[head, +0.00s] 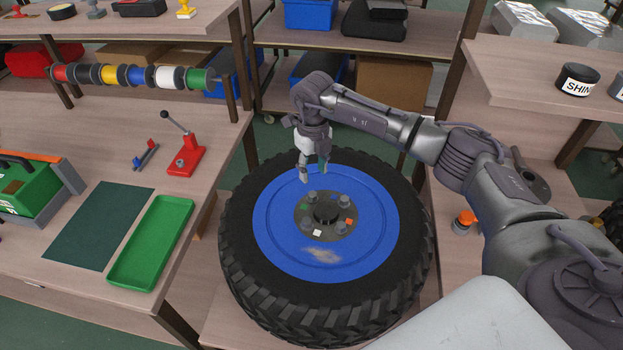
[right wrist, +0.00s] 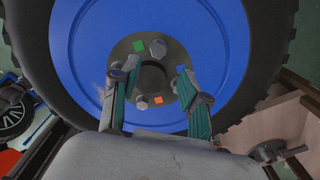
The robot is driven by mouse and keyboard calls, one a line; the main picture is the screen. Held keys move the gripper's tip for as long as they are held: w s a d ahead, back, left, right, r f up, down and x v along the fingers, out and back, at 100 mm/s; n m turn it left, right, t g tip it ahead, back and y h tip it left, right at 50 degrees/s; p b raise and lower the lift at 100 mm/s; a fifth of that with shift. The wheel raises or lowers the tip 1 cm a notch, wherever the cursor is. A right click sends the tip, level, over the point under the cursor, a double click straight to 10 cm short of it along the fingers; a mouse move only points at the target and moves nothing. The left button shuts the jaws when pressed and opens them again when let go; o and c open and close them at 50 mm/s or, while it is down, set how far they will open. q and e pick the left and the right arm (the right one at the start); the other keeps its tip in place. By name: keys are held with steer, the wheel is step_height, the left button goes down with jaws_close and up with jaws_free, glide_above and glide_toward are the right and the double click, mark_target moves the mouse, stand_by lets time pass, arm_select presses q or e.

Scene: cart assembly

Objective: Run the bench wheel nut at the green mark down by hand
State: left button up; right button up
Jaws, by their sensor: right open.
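The bench wheel is a black knobbly tyre (head: 240,255) with a blue rim (head: 275,240), lying flat. Its grey hub (head: 326,214) carries several nuts around a dark centre cap. The green mark (right wrist: 138,45) shows clearly on the hub in the right wrist view. A nut (right wrist: 116,65) sits near it, close to my left-hand finger in that view; another nut (right wrist: 142,102) lies nearer, beside an orange mark (right wrist: 158,100). My right gripper (head: 314,176) is open and points down above the far side of the hub. Its fingers (right wrist: 149,80) appear empty. My left gripper is out of view.
A bench at left holds a green tray (head: 152,243), a dark green mat (head: 98,225) and a red lever tool (head: 186,158). A shelf with a black tin (head: 578,80) stands at right. An orange-topped object (head: 465,220) is right of the wheel.

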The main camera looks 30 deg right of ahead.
mark_target(313, 194)
step_height(313, 194, down, 9)
steer(key=b, duration=0.5)
steer(key=shift+a+r, duration=0.1)
steer(key=shift+r, duration=0.05)
steer(key=shift+c, duration=0.2)
steer(key=shift+r, duration=0.2)
steer(key=shift+c, duration=1.2)
jaws_close()
steer(key=m, duration=2.5)
steer(key=shift+r+m, duration=0.1)
steer(key=shift+m, duration=0.3)
steer(key=m, duration=0.3)
steer(key=shift+m, duration=0.4)
steer(key=shift+a+m, duration=0.2)
steer(key=shift+m, duration=0.5)
steer(key=m, duration=0.2)
steer(key=shift+a+m, duration=0.1)
steer(key=shift+m, duration=0.7)
steer(key=shift+d, duration=0.3)
steer(key=shift+o, duration=1.3)
jaws_free()
